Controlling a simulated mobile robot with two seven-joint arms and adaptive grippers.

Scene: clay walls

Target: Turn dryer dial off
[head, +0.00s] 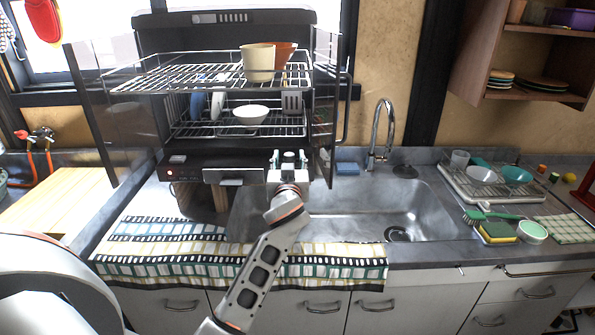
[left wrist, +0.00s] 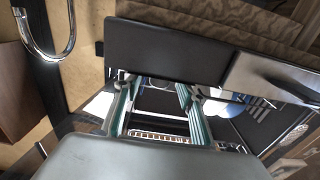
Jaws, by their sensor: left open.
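The dish dryer (head: 240,160) is a black two-tier wire rack unit with open clear doors, standing behind the sink's left part. Its dark base has a small red light at the left and a silver handle in the middle. My left gripper (head: 288,158) is open and empty in front of the base's right end. I cannot make out the dial; the gripper covers that part of the base. In the left wrist view my gripper (left wrist: 158,112) shows two teal-padded fingers apart, with the dryer's dark front panel (left wrist: 165,48) close by. My right gripper is out of view.
The steel sink (head: 345,208) and tall faucet (head: 380,130) are right of the dryer. A patterned cloth (head: 150,258) covers the counter's front edge. Cups (head: 257,62) and a white bowl (head: 250,114) sit in the racks. A dish tray (head: 480,190) stands at right.

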